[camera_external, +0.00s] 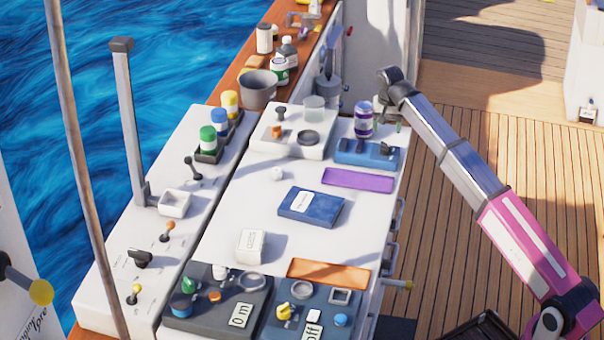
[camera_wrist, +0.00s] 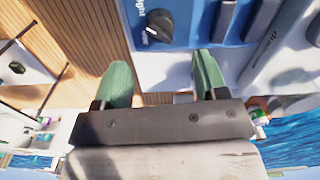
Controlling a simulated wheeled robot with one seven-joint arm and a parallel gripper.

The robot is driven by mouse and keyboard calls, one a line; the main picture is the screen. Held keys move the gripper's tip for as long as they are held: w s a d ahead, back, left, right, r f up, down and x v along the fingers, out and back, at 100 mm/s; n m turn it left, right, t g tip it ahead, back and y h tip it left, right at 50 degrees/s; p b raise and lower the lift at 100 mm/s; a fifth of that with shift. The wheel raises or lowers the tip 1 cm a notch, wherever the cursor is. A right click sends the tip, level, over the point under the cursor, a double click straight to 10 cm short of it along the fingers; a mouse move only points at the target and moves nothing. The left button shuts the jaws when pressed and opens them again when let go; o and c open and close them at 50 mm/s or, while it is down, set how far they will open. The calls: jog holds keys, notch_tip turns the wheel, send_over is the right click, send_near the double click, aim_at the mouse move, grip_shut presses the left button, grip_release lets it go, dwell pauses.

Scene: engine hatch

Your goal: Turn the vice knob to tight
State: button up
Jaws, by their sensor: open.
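The vice knob (camera_wrist: 158,26) is a round black knob with a light pointer mark on a blue panel (camera_wrist: 190,12) at the top of the wrist view. Printed letters reading "ight" show beside it. In the external view the blue vice unit (camera_external: 350,156) sits at the right edge of the white worktop, with the small dark knob (camera_external: 384,148) on its right part. My gripper (camera_wrist: 162,76) has green fingers spread apart with nothing between them. The knob lies beyond the fingertips, roughly in line with the gap, apart from them. In the external view my gripper (camera_external: 392,122) is just above and behind the unit.
A purple-blue jar (camera_external: 364,118) stands at the unit's left part, close to my gripper. A purple mat (camera_external: 357,180) lies in front. Wooden deck is open to the right.

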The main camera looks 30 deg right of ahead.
aim_at(386, 144)
jog(key=shift+r, duration=1.55)
jog(key=shift+s+f, duration=0.1)
jog(key=s+d+f+t+h, duration=0.35)
jog(key=s+d+f, duration=0.45)
jog(key=f, duration=0.4)
jog(key=s+a+f+n+g+y, duration=0.1)
jog(key=s+f+n, duration=0.1)
jog(key=s+f, duration=0.6)
jog(key=s+a+f+n+g+y, duration=0.1)
jog(key=s+f+n, duration=0.2)
jog(key=s+f, duration=0.5)
jog(key=s+a+f+n+g+y, duration=0.1)
jog(key=s+f, duration=0.6)
jog(key=f, duration=1.3)
jog(key=shift+s+a+n, duration=0.15)
jog(key=shift+s+n, duration=0.25)
jog(key=shift+n, duration=0.4)
